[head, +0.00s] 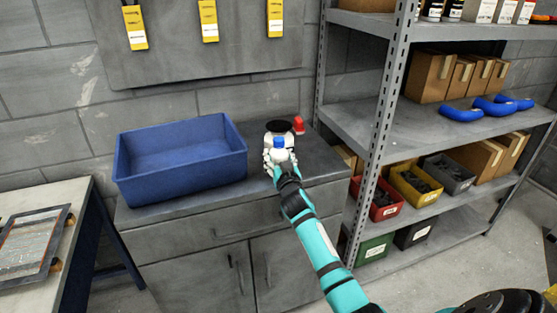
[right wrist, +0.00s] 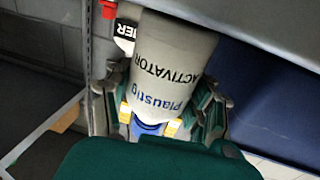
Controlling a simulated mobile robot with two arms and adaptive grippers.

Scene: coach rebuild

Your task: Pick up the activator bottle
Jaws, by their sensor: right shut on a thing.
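The activator bottle (right wrist: 170,65) is pale grey-white with "ACTIVATOR" and "Plaustig" on its side, upside down in the right wrist view. My right gripper (right wrist: 165,110) is shut on it, with a green finger on each side. In the head view my right gripper (head: 280,160) is at the right end of the grey cabinet top, and the bottle's blue cap (head: 279,142) shows there. The gripper hides much of the bottle, and I cannot tell whether its base touches the top. My left gripper is not in view.
A second bottle with a black label (right wrist: 125,32) stands close beside the activator. A red object (head: 299,125) and a black disc (head: 268,106) are just behind my gripper. A blue bin (head: 180,180) is to the left. A metal shelf post (head: 380,130) is close on the right.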

